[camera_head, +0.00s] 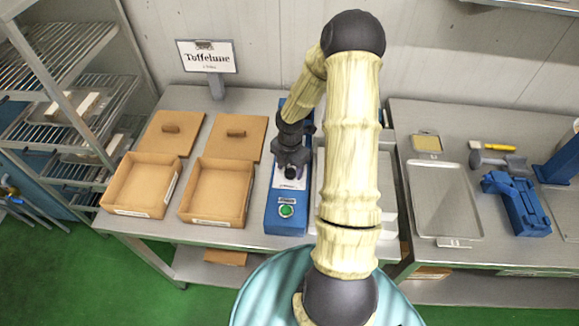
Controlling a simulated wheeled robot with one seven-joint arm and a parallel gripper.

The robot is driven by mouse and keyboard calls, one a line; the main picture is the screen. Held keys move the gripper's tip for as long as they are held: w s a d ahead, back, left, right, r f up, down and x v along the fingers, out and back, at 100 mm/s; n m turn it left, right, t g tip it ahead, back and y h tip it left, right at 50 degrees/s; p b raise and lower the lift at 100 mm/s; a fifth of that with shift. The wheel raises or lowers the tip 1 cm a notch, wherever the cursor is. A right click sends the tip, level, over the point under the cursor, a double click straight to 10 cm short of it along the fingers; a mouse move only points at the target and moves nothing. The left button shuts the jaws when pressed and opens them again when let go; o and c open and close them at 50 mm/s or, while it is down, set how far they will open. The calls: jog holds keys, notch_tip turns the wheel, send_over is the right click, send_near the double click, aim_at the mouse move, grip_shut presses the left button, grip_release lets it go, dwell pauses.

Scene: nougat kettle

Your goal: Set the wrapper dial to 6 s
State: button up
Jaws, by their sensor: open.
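The wrapper appears to be the blue machine (274,222) on the middle of the left table. It has a pale panel (289,183) on top and a green round button (286,211) near its front end. My gripper (291,170) is open and points down over the pale panel. A small dark knob shape shows at the gripper's fingers, but I cannot tell whether it is the dial. The dial's setting and marks cannot be read. My arm hides the right side and back of the machine.
Two tan boxes (217,221) and their lids (236,134) lie left of the machine. A sign (207,57) stands behind. A light tray is partly hidden by my arm. The right table holds a metal tray (444,203) and a blue tool (520,205). A wire rack (62,45) stands at left.

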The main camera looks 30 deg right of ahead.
jog(key=c, duration=1)
